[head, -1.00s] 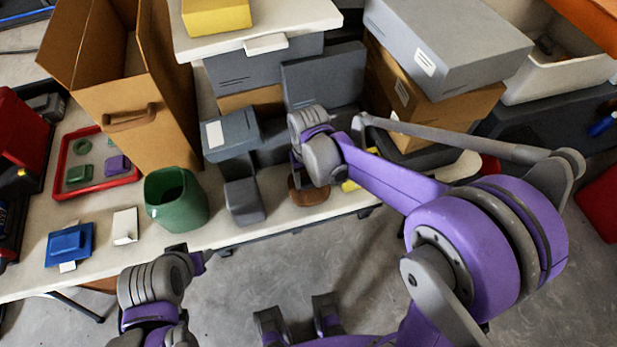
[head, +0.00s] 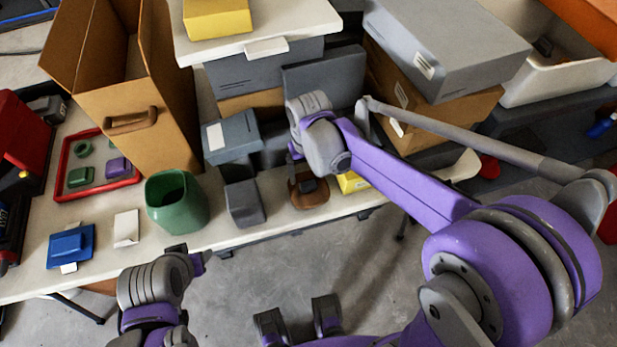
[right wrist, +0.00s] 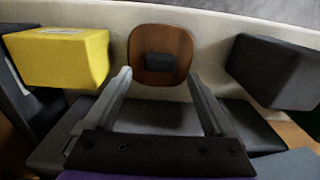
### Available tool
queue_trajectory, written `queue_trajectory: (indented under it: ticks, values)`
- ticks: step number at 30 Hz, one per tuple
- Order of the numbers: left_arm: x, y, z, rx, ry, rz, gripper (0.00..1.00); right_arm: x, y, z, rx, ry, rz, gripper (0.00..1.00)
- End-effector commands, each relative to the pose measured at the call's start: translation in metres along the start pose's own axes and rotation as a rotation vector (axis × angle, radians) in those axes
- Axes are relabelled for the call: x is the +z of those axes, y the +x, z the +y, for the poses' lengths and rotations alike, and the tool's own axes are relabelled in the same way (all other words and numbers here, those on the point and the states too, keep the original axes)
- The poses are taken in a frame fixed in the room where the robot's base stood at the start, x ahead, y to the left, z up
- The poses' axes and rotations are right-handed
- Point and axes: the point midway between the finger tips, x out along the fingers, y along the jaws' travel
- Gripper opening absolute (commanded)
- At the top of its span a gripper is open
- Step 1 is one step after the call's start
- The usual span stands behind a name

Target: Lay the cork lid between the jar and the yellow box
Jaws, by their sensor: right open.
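The brown cork lid (head: 310,193), a rounded plate with a dark block-shaped knob, lies on the white table near its front edge. It shows whole in the right wrist view (right wrist: 160,53). A yellow box (head: 352,182) stands just right of it, partly behind my arm; in the right wrist view the yellow box (right wrist: 62,58) is on the left. A green open container (head: 177,205), perhaps the jar, stands further left. My right gripper (right wrist: 159,76) is open and empty, its fingers pointing toward the lid.
A dark grey box (head: 244,203) stands between the green container and the lid. Grey boxes (head: 232,136) stack up behind. Another yellow box (head: 217,18) sits on a white top. A red tray (head: 65,165), a blue block (head: 71,246) and a white block (head: 126,228) are at the left.

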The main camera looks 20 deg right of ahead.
Motion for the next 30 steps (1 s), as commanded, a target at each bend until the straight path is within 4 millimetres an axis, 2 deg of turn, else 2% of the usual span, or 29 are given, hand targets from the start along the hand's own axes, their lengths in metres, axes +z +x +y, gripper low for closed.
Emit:
queue_trajectory:
  ticks: [1,3,9,13,19,23,30]
  values:
    - [-0.002,-0.002,0.0,0.0,0.0,0.001,0.5,0.001,-0.014,0.0,0.0,0.0,0.0,0.89]
    - [-0.003,-0.004,0.0,0.0,0.0,0.002,0.5,0.0,-0.029,0.0,0.0,0.0,0.0,0.89]
    - [-0.005,-0.007,0.0,0.0,0.0,0.003,0.5,0.0,-0.062,0.0,0.0,0.0,0.0,0.89]
    - [-0.005,-0.007,0.0,0.0,0.0,0.003,0.5,0.0,-0.072,0.0,0.0,0.0,0.0,0.89]
    - [-0.005,-0.007,0.0,0.0,0.0,0.003,0.5,0.007,-0.076,0.004,-0.002,0.002,0.016,0.89]
    - [-0.005,-0.007,0.0,0.0,0.0,0.003,0.5,0.034,-0.077,0.017,-0.008,0.009,0.084,0.89]
    - [-0.005,-0.007,0.0,0.0,0.0,0.003,0.5,0.106,-0.06,0.046,-0.009,0.025,0.288,0.89]
